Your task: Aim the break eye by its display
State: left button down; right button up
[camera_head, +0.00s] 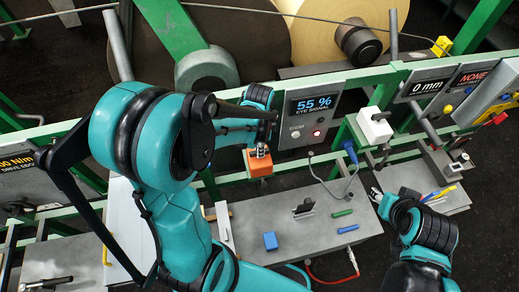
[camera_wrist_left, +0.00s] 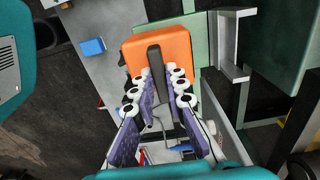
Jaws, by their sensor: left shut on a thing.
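The display (camera_head: 315,103) on the grey panel reads "55 % EYE SIGNAL". An orange block (camera_head: 259,164), which looks like the break eye, sits just below and left of that panel, by the green rail. My left gripper (camera_head: 259,151) reaches it from above. In the left wrist view the orange block (camera_wrist_left: 176,48) has a dark bar (camera_wrist_left: 154,62) along it, and the left gripper's fingers (camera_wrist_left: 160,84) are shut on this bar. My right gripper (camera_head: 378,194) is at the right, apart from the eye; its fingers are too small to read.
A grey bench (camera_head: 300,228) below holds a blue block (camera_head: 270,241), green pieces and a dark clip. A white box (camera_head: 375,127) and a blue plug with a cable are right of the panel. Large rolls (camera_head: 225,45) stand behind the green rails.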

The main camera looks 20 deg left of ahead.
pick_arm(q)
jog(key=shift+n, duration=0.6)
jog(key=c, duration=1.5)
grip_release()
jog(key=shift+c, duration=0.2)
jog(key=shift+r, duration=0.1)
notch_tip(320, 180, up, 12)
